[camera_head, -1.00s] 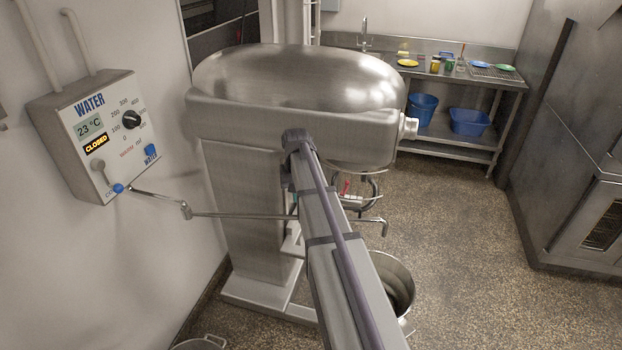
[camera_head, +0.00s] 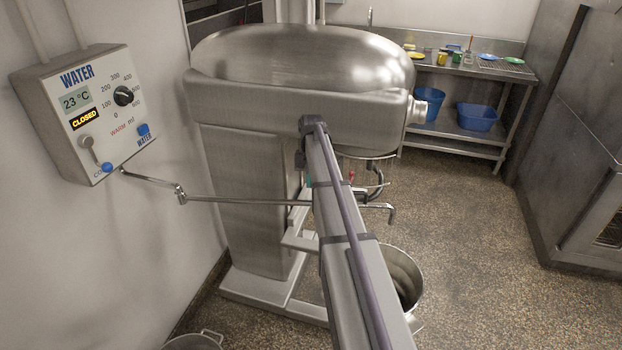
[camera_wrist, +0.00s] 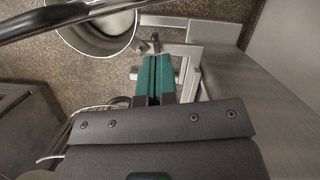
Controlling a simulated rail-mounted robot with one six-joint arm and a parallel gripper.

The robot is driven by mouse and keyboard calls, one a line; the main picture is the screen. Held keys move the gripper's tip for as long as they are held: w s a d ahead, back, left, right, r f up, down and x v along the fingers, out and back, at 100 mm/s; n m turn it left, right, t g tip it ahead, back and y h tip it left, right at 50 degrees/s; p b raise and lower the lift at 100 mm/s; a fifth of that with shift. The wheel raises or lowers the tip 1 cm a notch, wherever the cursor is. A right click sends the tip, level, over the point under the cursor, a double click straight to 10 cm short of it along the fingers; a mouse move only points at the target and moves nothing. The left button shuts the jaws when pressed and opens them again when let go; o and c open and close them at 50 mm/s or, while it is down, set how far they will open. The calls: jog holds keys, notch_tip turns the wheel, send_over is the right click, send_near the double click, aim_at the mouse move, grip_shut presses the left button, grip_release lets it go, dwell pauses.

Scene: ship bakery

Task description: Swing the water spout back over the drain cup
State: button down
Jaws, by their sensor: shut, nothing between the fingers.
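The water spout (camera_head: 250,201) is a thin jointed metal pipe. It runs from under the water panel (camera_head: 95,115) across the mixer front, and its bent-down end (camera_head: 391,212) hangs above the mixing bowl (camera_head: 406,285). My arm crosses in front of part of it. My gripper has teal fingers (camera_wrist: 155,78), shut and empty, beside the bowl (camera_wrist: 98,45) in the wrist view. In the head view it is mostly hidden behind my arm. A shiny pipe (camera_wrist: 75,14) crosses the wrist view's top left, apart from the fingers. I cannot clearly identify the drain cup.
The large steel mixer (camera_head: 300,65) stands behind my arm. A steel pot (camera_head: 195,342) with a handle is partly cut off at the bottom left. A sink bench (camera_head: 465,140) and an oven cabinet (camera_head: 585,130) are farther off. The floor at right is clear.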

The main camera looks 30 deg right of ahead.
jog(key=shift+s+a+f, duration=0.1)
jog(key=shift+s+a, duration=0.45)
jog(key=shift+s, duration=0.25)
jog(key=shift+s+a+f, duration=0.1)
jog(key=shift+s+a, duration=0.45)
jog(key=shift+s, duration=0.2)
jog(key=shift+s+a, duration=0.1)
jog(key=shift+s, duration=0.05)
